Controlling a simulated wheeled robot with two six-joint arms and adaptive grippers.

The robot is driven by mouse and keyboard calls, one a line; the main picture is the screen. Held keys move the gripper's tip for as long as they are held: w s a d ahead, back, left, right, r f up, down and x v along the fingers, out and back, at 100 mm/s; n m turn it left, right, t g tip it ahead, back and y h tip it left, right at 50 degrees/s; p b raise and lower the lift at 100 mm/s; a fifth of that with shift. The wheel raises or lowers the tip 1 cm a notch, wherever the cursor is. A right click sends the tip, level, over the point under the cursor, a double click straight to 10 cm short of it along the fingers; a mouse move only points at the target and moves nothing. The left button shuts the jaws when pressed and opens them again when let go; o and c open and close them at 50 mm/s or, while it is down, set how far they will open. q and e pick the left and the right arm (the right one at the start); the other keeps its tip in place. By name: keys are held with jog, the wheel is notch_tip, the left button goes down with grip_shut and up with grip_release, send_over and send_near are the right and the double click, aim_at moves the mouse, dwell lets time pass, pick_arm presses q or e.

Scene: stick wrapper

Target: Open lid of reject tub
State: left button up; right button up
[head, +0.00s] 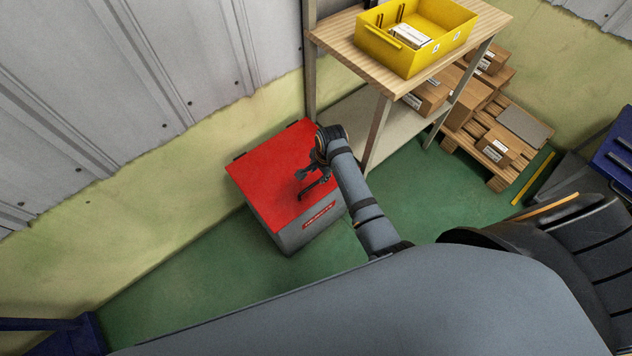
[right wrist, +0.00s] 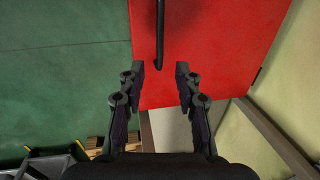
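The reject tub (head: 290,237) is a grey box on the floor against the wall. Its flat red lid (head: 268,180) is shut, with a red label (head: 319,215) on the front below it. A black bar handle (head: 314,189) lies along the lid near its front edge. My right gripper (head: 311,172) is over the lid beside the handle. In the right wrist view its two fingers (right wrist: 160,70) are apart and empty. The handle (right wrist: 160,30) shows there just beyond the fingertips, in line with the gap. My left gripper is not in view.
A wooden-topped shelf (head: 345,45) stands just right of the tub, carrying a yellow bin (head: 385,48) with a white box in it. Boxes on a pallet (head: 483,158) stand farther right. Green floor (head: 180,275) is clear left of the tub.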

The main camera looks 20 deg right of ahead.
aim_at(315, 183)
jog(key=f, duration=0.2)
jog(key=w+f+b, duration=0.1)
jog(key=f, duration=0.4)
jog(key=shift+w+a+b, duration=0.15)
jog(key=shift+a+b, duration=0.05)
jog(key=shift+b, duration=0.2)
jog(key=shift+w+f, duration=0.1)
jog(key=shift+f, duration=0.5)
grip_shut()
